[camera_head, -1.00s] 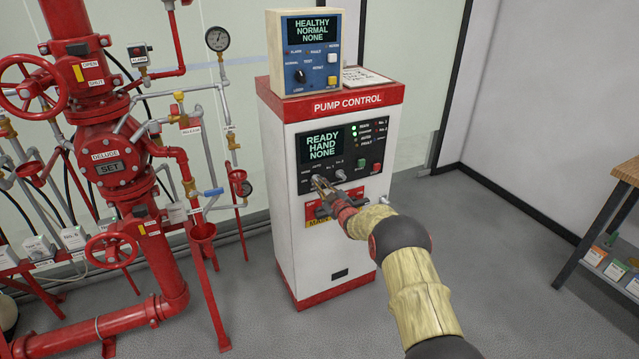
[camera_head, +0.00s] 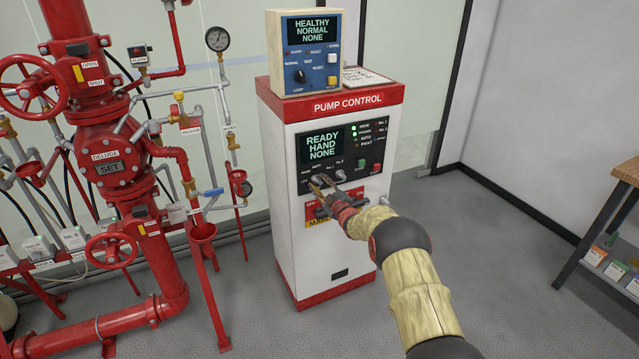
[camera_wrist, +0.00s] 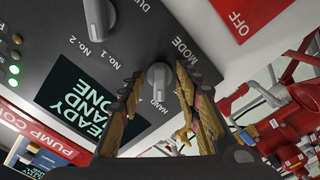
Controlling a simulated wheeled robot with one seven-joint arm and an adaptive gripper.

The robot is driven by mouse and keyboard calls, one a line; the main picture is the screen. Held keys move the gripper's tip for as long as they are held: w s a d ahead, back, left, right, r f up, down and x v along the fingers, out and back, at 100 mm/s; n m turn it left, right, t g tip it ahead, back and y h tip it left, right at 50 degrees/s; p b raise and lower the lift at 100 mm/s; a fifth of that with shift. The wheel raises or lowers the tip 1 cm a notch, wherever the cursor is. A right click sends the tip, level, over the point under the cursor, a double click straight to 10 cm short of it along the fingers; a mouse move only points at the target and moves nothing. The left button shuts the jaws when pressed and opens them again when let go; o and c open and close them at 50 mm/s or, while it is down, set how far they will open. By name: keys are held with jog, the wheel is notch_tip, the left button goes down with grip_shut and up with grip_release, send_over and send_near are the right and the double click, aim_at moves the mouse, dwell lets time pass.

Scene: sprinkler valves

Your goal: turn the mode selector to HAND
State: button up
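The mode selector is a grey knob (camera_wrist: 158,76) below the word MODE in the wrist view, on the dark panel of the pump control cabinet. Its narrow end points at the HAND label. The cabinet's screen (camera_head: 322,145) reads READY HAND NONE. My gripper (camera_wrist: 157,85) is open, with one finger on each side of the selector and visible gaps between. In the head view my gripper (camera_head: 323,183) is at the panel's lower left and largely hides the selector.
A second grey knob (camera_wrist: 98,18) for pumps No. 1 and No. 2 is close by on the panel. Green and red buttons (camera_head: 376,167) are to the right. A red OFF plate (camera_wrist: 243,15) is near my fingers. Red pipework (camera_head: 110,165) stands left of the cabinet.

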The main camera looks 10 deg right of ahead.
jog(key=v, duration=0.6)
dwell(0.6)
